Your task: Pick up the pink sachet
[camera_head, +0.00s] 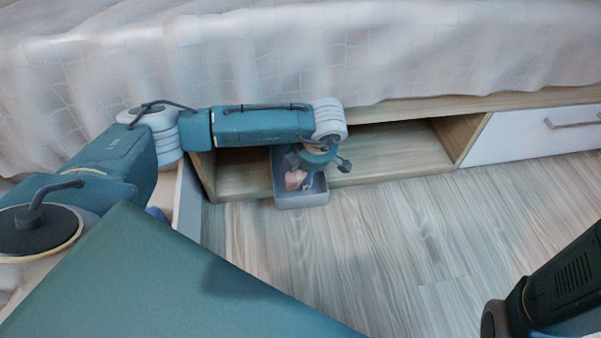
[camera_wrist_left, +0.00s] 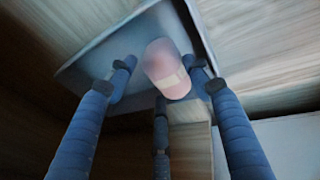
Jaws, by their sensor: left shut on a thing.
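The pink sachet (camera_wrist_left: 167,68) shows between the blue fingers of my left gripper (camera_wrist_left: 160,72) in the left wrist view. It is pink with a paler band near its lower end. In the head view the pink sachet (camera_head: 294,179) shows at the mouth of a grey bin (camera_head: 302,201), under my left gripper (camera_head: 308,172). The gripper points down and is shut on the sachet. Whether the sachet still touches the bin's floor cannot be told. My right gripper is out of view; only part of my right arm shows at the lower right.
The bin stands at the front of an open wooden compartment (camera_head: 395,150) under the bed (camera_head: 300,55). A white drawer front (camera_head: 540,133) with a handle lies to the right. The wooden floor (camera_head: 400,250) in front is clear.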

